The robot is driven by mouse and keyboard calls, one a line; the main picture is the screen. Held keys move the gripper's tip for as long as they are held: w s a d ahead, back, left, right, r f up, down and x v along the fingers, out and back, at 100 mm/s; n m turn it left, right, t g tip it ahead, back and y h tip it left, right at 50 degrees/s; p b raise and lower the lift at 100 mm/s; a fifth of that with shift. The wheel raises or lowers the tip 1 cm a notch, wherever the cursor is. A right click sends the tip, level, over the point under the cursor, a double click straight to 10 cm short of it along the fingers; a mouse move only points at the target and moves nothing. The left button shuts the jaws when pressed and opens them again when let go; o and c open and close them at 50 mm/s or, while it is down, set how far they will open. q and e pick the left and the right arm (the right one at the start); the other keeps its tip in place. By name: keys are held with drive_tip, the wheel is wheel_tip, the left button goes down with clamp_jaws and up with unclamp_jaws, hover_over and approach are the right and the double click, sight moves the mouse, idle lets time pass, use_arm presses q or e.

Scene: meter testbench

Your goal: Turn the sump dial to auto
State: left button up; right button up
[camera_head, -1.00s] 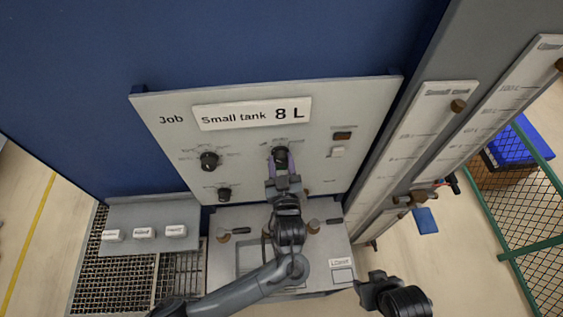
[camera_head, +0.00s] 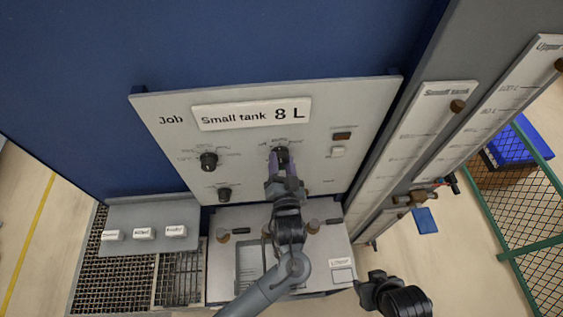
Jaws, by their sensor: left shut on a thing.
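A light grey control panel (camera_head: 240,148) carries a sign reading "Job Small tank 8 L". My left gripper (camera_head: 282,163) is shut on a black dial (camera_head: 281,152) in the panel's middle right. The gripper hides part of the dial, and the small lettering around it is too blurred to read, so I cannot tell which mark it points to. Another black dial (camera_head: 209,161) sits at the panel's left, with a smaller knob (camera_head: 224,195) below it. My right gripper (camera_head: 372,288) is low at the right, clear of the panel; its fingers are not clear.
A brown switch (camera_head: 342,136) and a white button (camera_head: 338,152) sit right of the held dial. Below is a grey bench (camera_head: 222,265) with small valves. Gauge boards (camera_head: 430,130) stand at the right. A shelf (camera_head: 150,215) with white labelled blocks is at the left.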

use_arm(q)
drive_tip(key=shift+m, duration=0.4)
drive_tip(key=o, duration=1.1)
drive_tip(key=shift+c, duration=0.2)
drive_tip(key=shift+s+d+f, duration=0.1)
drive_tip(key=shift+s, duration=0.55)
drive_tip(key=s+b, duration=0.3)
drive_tip(key=s, duration=0.6)
drive_tip(key=shift+s+d, duration=0.25)
drive_tip(key=shift+d, duration=0.2)
